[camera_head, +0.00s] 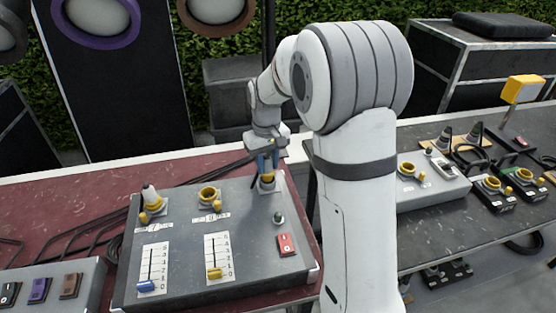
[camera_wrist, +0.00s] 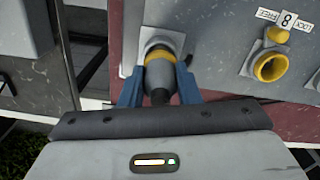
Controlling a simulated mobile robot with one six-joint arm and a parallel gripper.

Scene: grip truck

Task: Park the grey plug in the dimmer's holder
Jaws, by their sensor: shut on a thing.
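The dimmer (camera_head: 188,250) is a dark grey sloped box on the red table, with two sliders and a red switch. My gripper (camera_head: 264,163) is over its upper right corner, with blue fingers shut on the grey plug (camera_wrist: 160,72). The plug's dark cable end points toward my palm in the wrist view. A yellow ring and a pale mount, which looks like the holder (camera_wrist: 163,38), are at the plug's far end. I cannot tell whether the plug is fully seated. An empty yellow socket (camera_head: 209,196) marked 8 also shows in the wrist view (camera_wrist: 270,66).
A white-tipped plug (camera_head: 150,197) stands in the dimmer's left yellow socket. A small knob (camera_head: 278,218) is below my gripper. Black cables (camera_head: 115,240) lie behind and left of the dimmer. A grey table (camera_head: 450,230) with more boxes and sockets stands on the right.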

